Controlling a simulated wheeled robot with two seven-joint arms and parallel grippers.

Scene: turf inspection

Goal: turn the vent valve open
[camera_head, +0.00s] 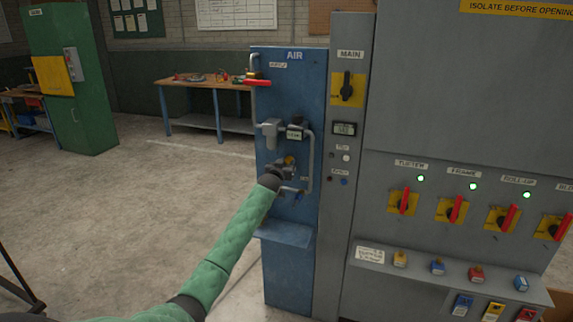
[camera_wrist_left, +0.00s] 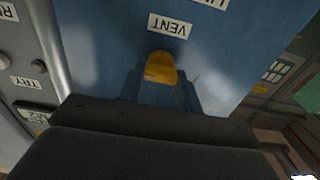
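The blue AIR panel (camera_head: 280,95) stands left of the grey cabinet in the head view. The yellow vent valve handle (camera_wrist_left: 161,67) sits on it, just below the VENT label (camera_wrist_left: 169,25) in the left wrist view. The handle is also small in the head view (camera_head: 289,160). My left gripper (camera_wrist_left: 161,88) is at the panel, one finger on each side of the handle. I cannot tell whether the fingers press on it. The gripper also shows in the head view (camera_head: 285,170), partly covering the valve and pipes. My right gripper is not in view.
A red lever (camera_head: 257,83) is at the panel's upper left. Grey pipes and a gauge (camera_head: 294,134) are above my gripper; a blue shelf (camera_head: 285,234) is below. The grey cabinet (camera_head: 470,90) with several red-handled switches is to the right.

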